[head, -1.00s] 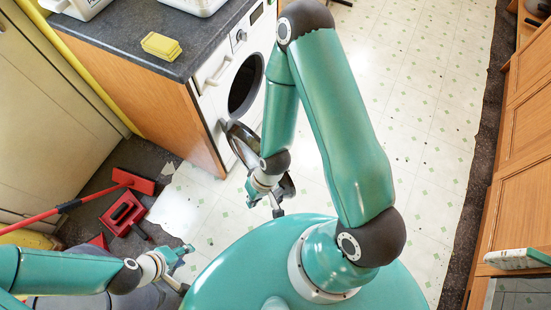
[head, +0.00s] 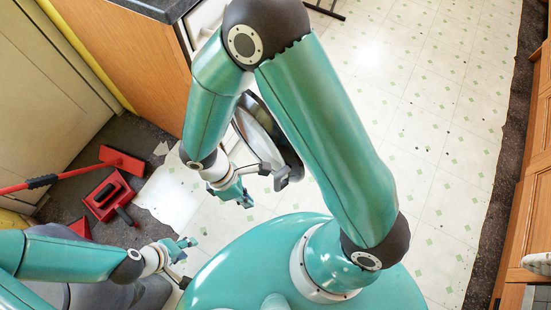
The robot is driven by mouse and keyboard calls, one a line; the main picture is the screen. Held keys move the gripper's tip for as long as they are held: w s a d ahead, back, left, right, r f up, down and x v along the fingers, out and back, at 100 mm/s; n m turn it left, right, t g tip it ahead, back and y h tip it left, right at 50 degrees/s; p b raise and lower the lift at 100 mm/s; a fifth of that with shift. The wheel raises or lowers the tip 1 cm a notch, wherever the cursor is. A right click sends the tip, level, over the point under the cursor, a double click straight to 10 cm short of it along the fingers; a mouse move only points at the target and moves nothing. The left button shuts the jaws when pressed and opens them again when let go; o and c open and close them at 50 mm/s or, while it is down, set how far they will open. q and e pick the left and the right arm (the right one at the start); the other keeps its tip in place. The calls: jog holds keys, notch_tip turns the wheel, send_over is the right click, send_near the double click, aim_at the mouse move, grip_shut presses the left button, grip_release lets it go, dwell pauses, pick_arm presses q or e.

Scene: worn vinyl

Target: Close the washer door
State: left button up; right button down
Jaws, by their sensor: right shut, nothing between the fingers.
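The washer (head: 207,17) is mostly hidden behind my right arm; only a bit of its white front shows at the top. Its round door (head: 256,133), with a dark rim, stands open, swung out from the front and partly covered by my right arm. My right gripper (head: 243,197) is shut and empty, below and left of the door's lower edge. Its dark side bracket overlaps the door's lower edge in the picture; I cannot tell if they touch. My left gripper (head: 187,243) is low on the left, away from the door; its finger opening is unclear.
A wooden cabinet side (head: 125,45) under a dark worktop (head: 150,8) stands at the upper left. A red dustpan (head: 108,197) and red brush (head: 122,158) lie on the floor at left. Tiled floor (head: 430,130) is clear to the right, up to wooden cupboards (head: 532,190).

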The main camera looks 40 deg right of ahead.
jog(key=w+d+r+n+t+h+b, duration=0.2)
jog(key=w+d+n+t+h+b, duration=0.15)
jog(key=w+n+h+b, duration=0.45)
jog(key=m+b, duration=0.2)
jog(key=b, duration=0.3)
send_near(279, 156)
jog(key=shift+t+y, duration=0.4)
jog(key=shift+t, duration=0.05)
jog(key=x, duration=0.5)
jog(key=shift+s+d, duration=0.2)
jog(key=shift+s, duration=0.2)
pick_arm(q)
notch_tip(279, 156, down, 16)
jog(key=shift+r, duration=0.15)
pick_arm(e)
jog(key=shift+d+r, duration=0.1)
jog(key=shift+d, duration=0.35)
